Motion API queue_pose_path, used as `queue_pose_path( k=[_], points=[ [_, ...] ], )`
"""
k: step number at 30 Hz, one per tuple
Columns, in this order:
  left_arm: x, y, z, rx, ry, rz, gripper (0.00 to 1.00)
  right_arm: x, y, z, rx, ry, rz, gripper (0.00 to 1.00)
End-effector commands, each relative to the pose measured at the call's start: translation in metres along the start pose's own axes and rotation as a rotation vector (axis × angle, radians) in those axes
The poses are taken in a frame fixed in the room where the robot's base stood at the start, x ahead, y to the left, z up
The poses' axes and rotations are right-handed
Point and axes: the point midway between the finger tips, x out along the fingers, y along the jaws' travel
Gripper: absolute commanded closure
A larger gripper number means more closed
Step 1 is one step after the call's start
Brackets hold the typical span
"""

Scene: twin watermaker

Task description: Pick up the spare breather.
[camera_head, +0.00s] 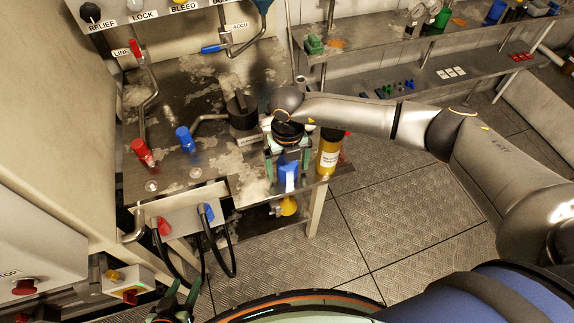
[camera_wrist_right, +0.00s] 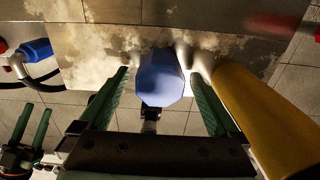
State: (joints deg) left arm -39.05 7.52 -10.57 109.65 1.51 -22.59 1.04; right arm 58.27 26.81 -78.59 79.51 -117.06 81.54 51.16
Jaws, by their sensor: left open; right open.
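A blue piece (camera_head: 288,172) with a pale label, which I take for the spare breather, is at the front right edge of the worktable. In the right wrist view it shows as a blue faceted cap (camera_wrist_right: 162,78). My right gripper (camera_head: 288,164) is open, with its green fingers on either side of it; in the right wrist view gaps show between the cap and the fingers (camera_wrist_right: 160,95). My left gripper (camera_head: 178,292) is open and empty, low at the bottom of the head view, below the table front.
A yellow labelled bottle (camera_head: 328,158) stands close to the right of my right gripper. Red (camera_head: 143,152) and blue (camera_head: 185,139) fittings and a black round fitting (camera_head: 241,112) are on the table. Black hoses (camera_head: 232,250) hang at the front. The floor to the right is clear.

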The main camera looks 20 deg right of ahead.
Motion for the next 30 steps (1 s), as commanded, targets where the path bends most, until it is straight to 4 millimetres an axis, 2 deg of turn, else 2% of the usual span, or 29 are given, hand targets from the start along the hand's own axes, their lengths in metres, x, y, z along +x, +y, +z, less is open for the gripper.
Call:
queue_pose_path(
  k=[8,30],
  points=[
    [0.0003,-0.0003,-0.0011,0.001,0.002,0.000,0.50,0.0039,0.0004,0.0003,0.000,-0.002,0.001,0.03],
    [0.0005,-0.0006,-0.0019,0.001,0.004,-0.001,0.50,0.0034,0.0002,0.0004,0.000,-0.001,0.001,0.85]
  ],
)
